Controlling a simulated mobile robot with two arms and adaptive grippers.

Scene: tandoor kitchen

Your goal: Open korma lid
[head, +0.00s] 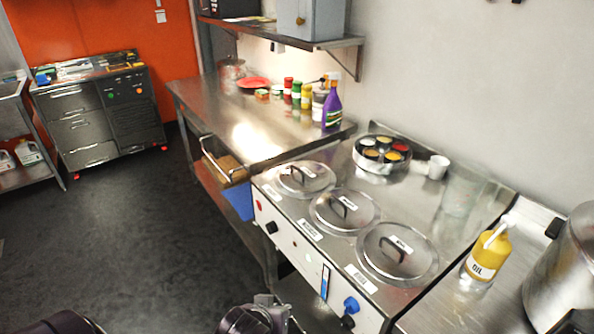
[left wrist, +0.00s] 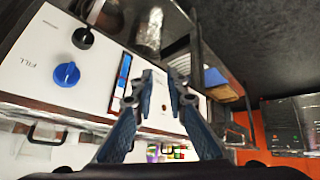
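Three round steel lids with dark handles lie in a row on the counter unit in the head view: a far lid (head: 305,178), a middle lid (head: 344,210) and a near lid (head: 397,254). All three lie flat. Their small white labels are too blurred to tell which is korma. My left gripper (left wrist: 162,80) is open and empty in the left wrist view, in front of the unit's white control panel (left wrist: 85,75). In the head view only part of my arm shows at the bottom edge, below and left of the lids. My right gripper is not in view.
A blue knob (head: 351,305) sticks out of the front panel. A round spice tin (head: 381,166) and a white cup (head: 438,167) stand behind the lids. A yellow oil bottle (head: 488,253) and a large steel pot (head: 566,275) stand at right. The floor at left is clear.

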